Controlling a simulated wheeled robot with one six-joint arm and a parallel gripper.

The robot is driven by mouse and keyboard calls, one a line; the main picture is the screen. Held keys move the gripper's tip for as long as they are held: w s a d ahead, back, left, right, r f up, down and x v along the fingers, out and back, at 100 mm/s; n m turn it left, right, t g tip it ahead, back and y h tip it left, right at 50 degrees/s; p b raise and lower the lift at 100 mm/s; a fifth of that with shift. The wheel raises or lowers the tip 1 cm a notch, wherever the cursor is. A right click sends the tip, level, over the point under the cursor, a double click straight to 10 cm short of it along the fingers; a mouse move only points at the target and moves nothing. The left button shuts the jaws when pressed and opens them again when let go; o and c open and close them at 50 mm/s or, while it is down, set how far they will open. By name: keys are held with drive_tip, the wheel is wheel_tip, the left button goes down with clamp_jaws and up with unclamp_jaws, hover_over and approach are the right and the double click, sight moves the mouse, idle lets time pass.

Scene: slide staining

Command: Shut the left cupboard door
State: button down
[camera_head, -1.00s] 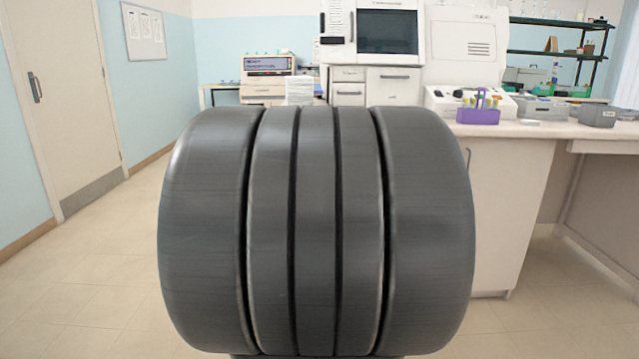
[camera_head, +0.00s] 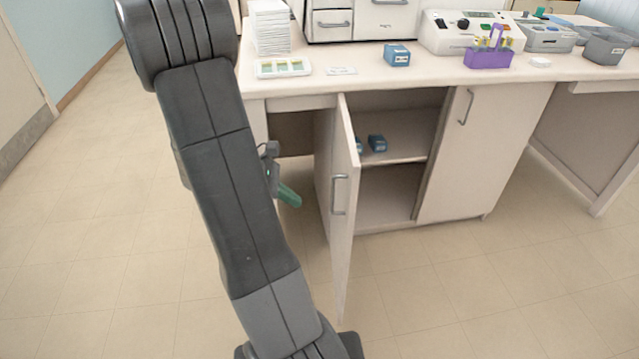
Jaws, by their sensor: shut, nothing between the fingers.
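The left cupboard door (camera_head: 342,245) stands open under the bench, swung out toward me. It is a pale panel with a grey bar handle (camera_head: 340,195). The open cupboard (camera_head: 385,195) beside it shows a shelf with small blue items on it. My gripper (camera_head: 288,195), with green fingers, is left of the door and apart from it in the picture. Its fingers are together and hold nothing. My arm hides part of the gripper's mount.
The right cupboard door (camera_head: 485,150) is shut. The bench top (camera_head: 350,75) above carries a slide tray (camera_head: 283,68), a blue box (camera_head: 397,55), a purple rack (camera_head: 488,58) and a grey bin (camera_head: 606,46). The floor (camera_head: 480,290) in front is clear.

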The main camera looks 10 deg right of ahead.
drive_tip(key=b, duration=0.2)
approach(346, 221)
wheel_tip(346, 221, down, 4)
drive_tip(key=d, duration=0.1)
drive_tip(key=s+d, duration=0.1)
drive_tip(key=d, duration=0.1)
drive_tip(key=shift+b, duration=0.3)
drive_tip(key=shift+d, duration=0.55)
drive_tip(key=shift+d, duration=0.1)
